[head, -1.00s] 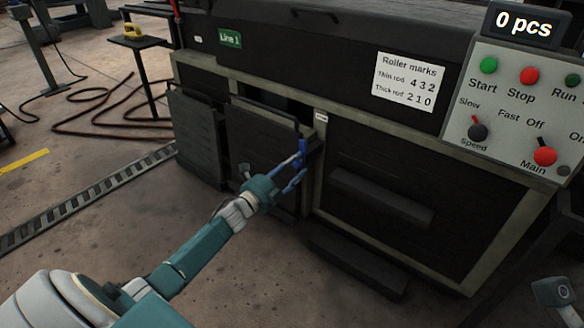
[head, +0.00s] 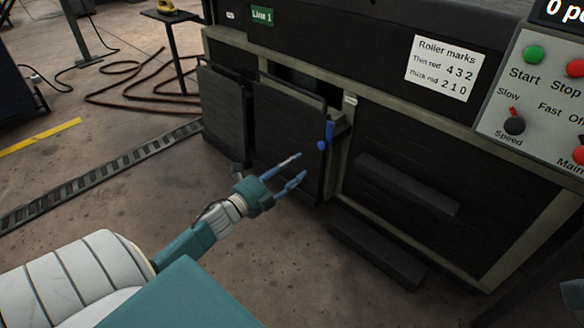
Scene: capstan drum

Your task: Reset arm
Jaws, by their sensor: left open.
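My left gripper (head: 300,165), teal with two blue fingers, is open and empty. It is in front of the partly open dark cabinet door (head: 285,135), to the left of and below a blue handle (head: 325,135) at that door's right edge. In the picture there is a gap between the fingertips and the handle. My left arm comes in from the lower left.
A control panel (head: 540,100) with buttons and knobs is at the right. A roller marks sign (head: 444,72) is on the machine front. Dark steps (head: 405,185) stick out below it. A small table (head: 172,16) and hoses lie at the back left. The floor at left is mostly clear.

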